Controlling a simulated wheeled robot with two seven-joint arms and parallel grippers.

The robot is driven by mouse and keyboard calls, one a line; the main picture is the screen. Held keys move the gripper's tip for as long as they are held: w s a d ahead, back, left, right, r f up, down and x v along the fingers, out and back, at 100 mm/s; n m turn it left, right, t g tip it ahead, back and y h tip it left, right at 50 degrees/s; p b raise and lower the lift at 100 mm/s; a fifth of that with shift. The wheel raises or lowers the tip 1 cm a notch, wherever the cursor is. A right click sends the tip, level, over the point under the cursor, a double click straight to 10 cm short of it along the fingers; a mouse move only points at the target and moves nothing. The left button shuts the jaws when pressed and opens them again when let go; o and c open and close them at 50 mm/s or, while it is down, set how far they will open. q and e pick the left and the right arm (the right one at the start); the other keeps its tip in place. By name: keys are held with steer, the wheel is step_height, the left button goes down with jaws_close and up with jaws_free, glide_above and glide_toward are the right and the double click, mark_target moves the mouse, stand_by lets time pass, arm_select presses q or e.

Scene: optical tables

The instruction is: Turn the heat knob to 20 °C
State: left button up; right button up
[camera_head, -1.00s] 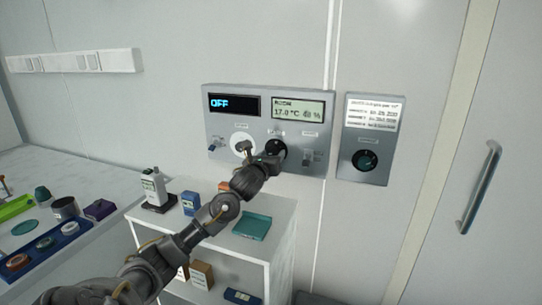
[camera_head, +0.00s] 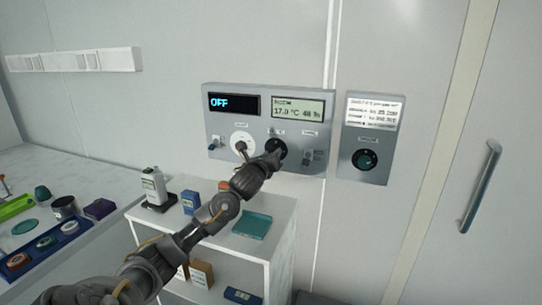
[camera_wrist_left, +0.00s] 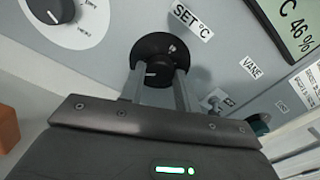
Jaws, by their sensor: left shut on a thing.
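The wall control panel (camera_head: 226,157) has a black knob (camera_head: 282,143) under the room display (camera_head: 297,108). In the left wrist view the black knob (camera_wrist_left: 157,73) sits on a round black dial (camera_wrist_left: 160,48) beside a "SET °C" label (camera_wrist_left: 190,19). A light mark shows on the knob. The display reads about 17.0 °C. My left gripper (camera_head: 274,150) reaches the knob from below left. In the left wrist view its fingers (camera_wrist_left: 159,88) are shut on the knob, one on each side. My right gripper is in neither view.
A white-dial knob (camera_head: 242,144) is just left, and a small switch (camera_head: 308,157) right. The left display (camera_head: 234,104) reads OFF. A separate panel (camera_head: 372,180) with a dark knob is further right. A low shelf with a teal tray (camera_head: 252,226) stands below the arm.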

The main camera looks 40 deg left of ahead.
arm_select(q)
steer(key=shift+f+n+p, duration=0.1)
steer(key=shift+n+p, duration=5.15)
steer(key=shift+n, duration=8.25)
steer(key=o, duration=1)
